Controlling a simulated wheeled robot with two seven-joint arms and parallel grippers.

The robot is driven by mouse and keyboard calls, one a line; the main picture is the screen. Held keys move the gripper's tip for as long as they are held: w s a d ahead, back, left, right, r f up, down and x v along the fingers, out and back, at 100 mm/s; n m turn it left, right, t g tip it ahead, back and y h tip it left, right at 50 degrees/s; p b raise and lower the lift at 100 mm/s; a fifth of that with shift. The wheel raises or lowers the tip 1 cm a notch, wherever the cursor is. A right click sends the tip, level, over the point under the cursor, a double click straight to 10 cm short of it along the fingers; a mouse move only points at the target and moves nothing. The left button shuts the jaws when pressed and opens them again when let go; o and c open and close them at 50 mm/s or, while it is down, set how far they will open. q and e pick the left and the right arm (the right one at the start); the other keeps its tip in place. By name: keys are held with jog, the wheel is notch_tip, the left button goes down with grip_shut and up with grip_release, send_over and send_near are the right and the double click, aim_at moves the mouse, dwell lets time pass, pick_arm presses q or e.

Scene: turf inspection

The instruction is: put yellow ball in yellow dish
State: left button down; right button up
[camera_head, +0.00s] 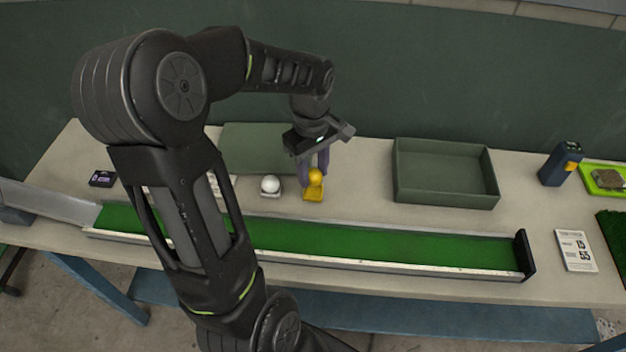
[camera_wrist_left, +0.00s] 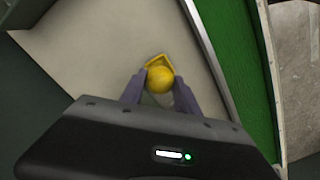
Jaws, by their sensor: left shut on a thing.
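The yellow ball (camera_head: 315,176) is between the fingertips of my left gripper (camera_head: 314,178), which is shut on it. The yellow dish (camera_head: 313,195) is on the table just below the ball in the head view. In the left wrist view, the ball (camera_wrist_left: 160,79) sits between the two purple-grey fingers (camera_wrist_left: 159,88), with the dish's rim (camera_wrist_left: 156,62) showing behind it. The ball overlaps the dish; I cannot tell whether it touches the dish. My right gripper is not in view.
A white ball (camera_head: 270,184) rests on a small pale dish to the left. A long green turf channel (camera_head: 380,243) runs along the front. A green tray (camera_head: 445,197) stands to the right, and a dark blue device (camera_head: 560,164) stands farther right.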

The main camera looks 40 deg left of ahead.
aim_at(313, 182)
pick_arm(q)
jog(key=shift+f, duration=1.9)
jog(key=c, duration=0.9)
grip_release()
jog(key=shift+f, duration=0.15)
notch_tip(313, 182, up, 12)
jog(key=shift+a+r, duration=0.15)
jog(key=shift+r, duration=0.05)
